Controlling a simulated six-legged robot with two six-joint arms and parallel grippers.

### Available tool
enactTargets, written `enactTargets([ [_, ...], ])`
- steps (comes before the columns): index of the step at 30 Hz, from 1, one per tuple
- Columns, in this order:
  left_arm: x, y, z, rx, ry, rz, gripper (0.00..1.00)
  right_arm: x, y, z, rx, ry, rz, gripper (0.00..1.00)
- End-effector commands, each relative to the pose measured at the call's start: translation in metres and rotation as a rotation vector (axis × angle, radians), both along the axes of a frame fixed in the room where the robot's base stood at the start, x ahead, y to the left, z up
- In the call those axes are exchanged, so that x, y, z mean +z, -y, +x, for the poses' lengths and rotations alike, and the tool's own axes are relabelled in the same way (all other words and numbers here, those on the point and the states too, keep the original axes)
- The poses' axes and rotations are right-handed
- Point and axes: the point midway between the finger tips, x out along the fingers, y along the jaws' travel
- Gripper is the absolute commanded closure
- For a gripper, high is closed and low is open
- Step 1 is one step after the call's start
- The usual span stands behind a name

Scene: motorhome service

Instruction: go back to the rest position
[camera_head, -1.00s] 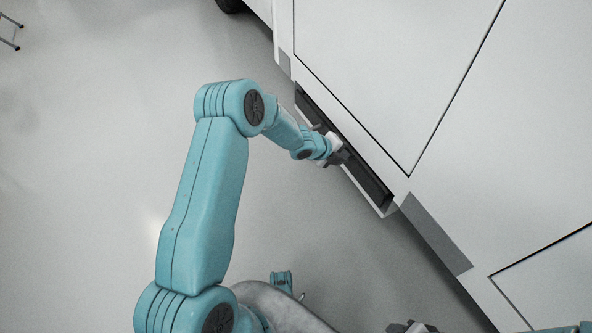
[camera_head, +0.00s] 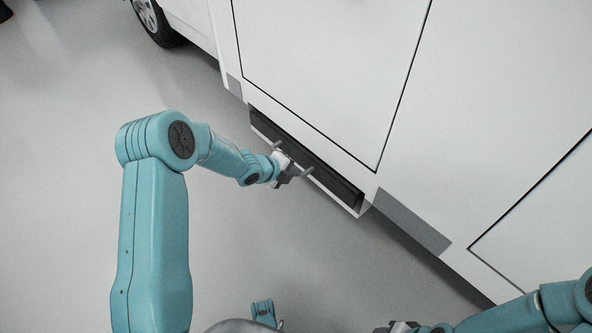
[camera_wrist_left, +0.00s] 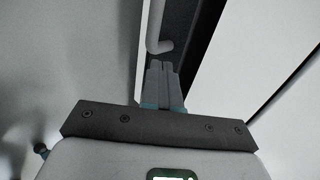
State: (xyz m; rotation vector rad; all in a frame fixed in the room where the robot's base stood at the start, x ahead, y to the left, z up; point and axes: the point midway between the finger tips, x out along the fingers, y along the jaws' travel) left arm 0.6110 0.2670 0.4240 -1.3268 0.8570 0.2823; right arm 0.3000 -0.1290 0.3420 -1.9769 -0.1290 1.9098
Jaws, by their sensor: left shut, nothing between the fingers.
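My left arm reaches in from the left in the head view. Its gripper (camera_head: 290,176) is beside the dark open recess low on the motorhome's side. In the left wrist view its two grey fingers (camera_wrist_left: 164,70) are shut together with nothing between them. A pale bar with a bent end (camera_wrist_left: 157,35) is just beyond the fingertips, seemingly apart from them. In the head view, two grey stubs (camera_head: 308,171) show on either side of the gripper. My right gripper (camera_head: 398,327) is cut off at the bottom edge, and its fingers cannot be made out.
The white motorhome side (camera_head: 320,65) fills the right of the head view. The long dark recess (camera_head: 335,183) has a pale lower lip. A wheel (camera_head: 158,20) shows at the top. Grey floor (camera_head: 60,150) is open to the left.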

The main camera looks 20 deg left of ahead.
Motion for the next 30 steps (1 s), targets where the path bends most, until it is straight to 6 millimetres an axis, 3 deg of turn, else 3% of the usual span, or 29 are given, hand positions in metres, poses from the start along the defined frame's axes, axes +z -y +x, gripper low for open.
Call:
enactTargets([
  [9, 0.041, -0.016, -0.037, 0.000, 0.001, 0.001, 1.00, 0.016, -0.003, -0.004, 0.014, -0.006, 0.002, 0.57],
  [21, 0.048, -0.017, -0.047, -0.006, 0.001, 0.000, 1.00, 0.018, -0.004, -0.004, 0.017, -0.007, 0.004, 0.57],
  [23, 0.046, -0.004, -0.046, -0.031, -0.002, -0.004, 1.00, 0.018, -0.004, -0.004, 0.017, -0.007, 0.004, 0.57],
  [26, 0.026, 0.039, -0.064, -0.082, -0.067, -0.049, 1.00, 0.018, -0.004, -0.004, 0.017, -0.007, 0.003, 0.57],
  [28, 0.003, 0.077, -0.095, -0.050, -0.183, -0.137, 1.00, 0.018, -0.004, -0.004, 0.017, -0.007, 0.003, 0.57],
  [30, -0.020, 0.111, -0.138, 0.113, -0.376, -0.288, 1.00, 0.018, -0.004, -0.004, 0.017, -0.007, 0.003, 0.57],
])
